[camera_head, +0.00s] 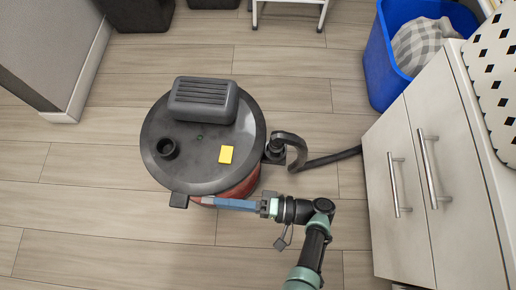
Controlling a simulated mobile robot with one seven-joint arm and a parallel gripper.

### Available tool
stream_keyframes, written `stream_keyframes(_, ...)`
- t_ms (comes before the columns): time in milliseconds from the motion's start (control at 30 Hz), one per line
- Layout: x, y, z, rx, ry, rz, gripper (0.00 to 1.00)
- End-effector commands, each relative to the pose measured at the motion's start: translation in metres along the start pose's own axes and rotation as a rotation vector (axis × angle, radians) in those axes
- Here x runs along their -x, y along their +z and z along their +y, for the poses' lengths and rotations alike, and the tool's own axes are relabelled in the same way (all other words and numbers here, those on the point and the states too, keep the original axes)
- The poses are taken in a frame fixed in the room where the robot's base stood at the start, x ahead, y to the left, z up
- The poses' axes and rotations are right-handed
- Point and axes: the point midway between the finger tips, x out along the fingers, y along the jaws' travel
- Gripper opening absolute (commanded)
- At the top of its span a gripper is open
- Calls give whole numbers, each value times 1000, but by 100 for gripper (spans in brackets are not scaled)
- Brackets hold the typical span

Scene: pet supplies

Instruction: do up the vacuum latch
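The vacuum (203,140) stands on the floor, seen from above, with a round dark grey lid and a red body (240,189) showing below the rim. A small dark latch tab (179,201) sticks out at the lid's near edge. Another dark part juts from the right edge beside the black hose (332,159). My gripper (203,201) reaches in from the right along the near rim. Its blue-grey fingers point left, with their tips close to the latch tab. I cannot tell whether they touch it, or whether the fingers are apart. The latch's lower part is hidden.
A yellow card (226,154) lies on the lid. A white cabinet (425,185) with bar handles stands at right, with a blue bin (379,66) holding checked cloth behind it. A grey wall corner (50,50) is at upper left. The wooden floor at lower left is clear.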

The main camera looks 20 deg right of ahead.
Motion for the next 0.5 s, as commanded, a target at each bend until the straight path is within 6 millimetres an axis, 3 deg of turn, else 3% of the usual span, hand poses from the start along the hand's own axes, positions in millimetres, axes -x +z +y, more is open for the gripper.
stream_keyframes(100, 32, -2, 0, 2, -1, 8, 38)
stream_keyframes(500, 66, -2, -1, 0, -2, 4, 38)
